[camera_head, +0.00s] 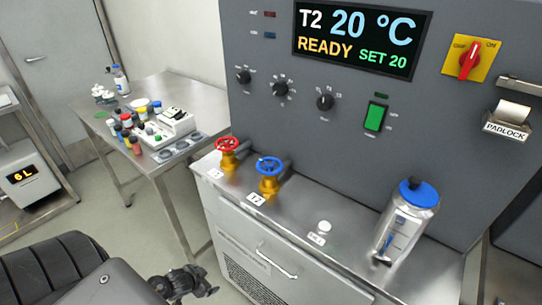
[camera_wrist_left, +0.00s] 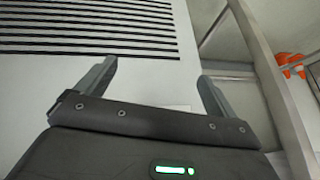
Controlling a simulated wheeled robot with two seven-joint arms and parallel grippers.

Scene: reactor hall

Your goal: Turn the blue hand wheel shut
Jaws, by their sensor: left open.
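The blue hand wheel (camera_head: 269,165) sits on a brass valve on the steel ledge of the grey control panel, in the middle of the head view. A red hand wheel (camera_head: 227,144) on a similar valve stands just to its left. My left gripper (camera_head: 207,291) is low in the head view, well below and in front of both wheels, touching neither. In the left wrist view its two fingers (camera_wrist_left: 154,85) are apart with nothing between them. The wheels do not show in that view. My right gripper is not in view.
A bottle with a blue cap (camera_head: 418,193) stands on the ledge at right. A small white knob (camera_head: 324,227) lies between it and the blue wheel. A cabinet handle (camera_head: 276,262) sticks out below. A steel table (camera_head: 160,92) with bottles stands at left.

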